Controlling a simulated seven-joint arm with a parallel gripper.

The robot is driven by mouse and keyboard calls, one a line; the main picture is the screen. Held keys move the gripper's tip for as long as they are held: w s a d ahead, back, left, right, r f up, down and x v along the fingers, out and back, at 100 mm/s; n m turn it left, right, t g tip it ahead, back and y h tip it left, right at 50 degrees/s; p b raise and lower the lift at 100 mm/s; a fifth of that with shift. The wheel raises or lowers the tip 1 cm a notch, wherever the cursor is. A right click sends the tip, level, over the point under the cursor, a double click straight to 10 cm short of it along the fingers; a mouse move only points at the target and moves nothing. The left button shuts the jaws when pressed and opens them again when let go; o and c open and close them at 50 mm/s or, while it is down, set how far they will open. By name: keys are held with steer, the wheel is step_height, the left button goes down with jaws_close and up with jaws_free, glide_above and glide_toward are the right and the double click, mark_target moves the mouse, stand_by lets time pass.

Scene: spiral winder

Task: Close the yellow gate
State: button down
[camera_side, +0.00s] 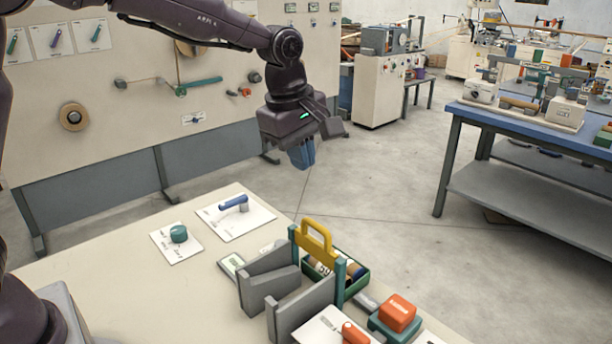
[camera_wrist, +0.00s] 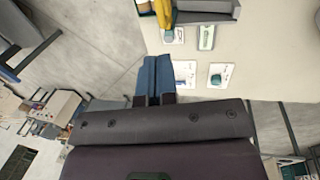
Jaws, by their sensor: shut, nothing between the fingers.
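The yellow gate (camera_side: 316,248) stands upright between two teal posts, with an arched handle on top. The posts rise at the far ends of two grey walls (camera_side: 268,286) on the table. Whether its lower edge reaches the bottom of the channel I cannot tell. In the wrist view the yellow gate (camera_wrist: 164,14) shows at the top edge, partly cut off. My gripper (camera_side: 303,158) has blue fingers that are shut and empty. It hangs in the air beyond the table's back edge, well above the gate and apart from it. The fingers also show in the wrist view (camera_wrist: 155,66).
A green bin (camera_side: 354,286) with items stands right behind the gate. A red button block (camera_side: 397,312) and an orange-handled switch (camera_side: 354,332) are at the front right. A blue lever (camera_side: 234,202) and a teal knob (camera_side: 179,233) sit on cards at the left. Air around my gripper is clear.

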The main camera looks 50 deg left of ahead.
glide_above(313, 243)
step_height(313, 243, down, 12)
steer(key=shift+f, duration=0.2)
steer(key=shift+s, duration=0.1)
step_height(313, 243, down, 6)
steer(key=shift+r, duration=0.1)
stand_by(0.4)
steer(key=shift+r, duration=0.1)
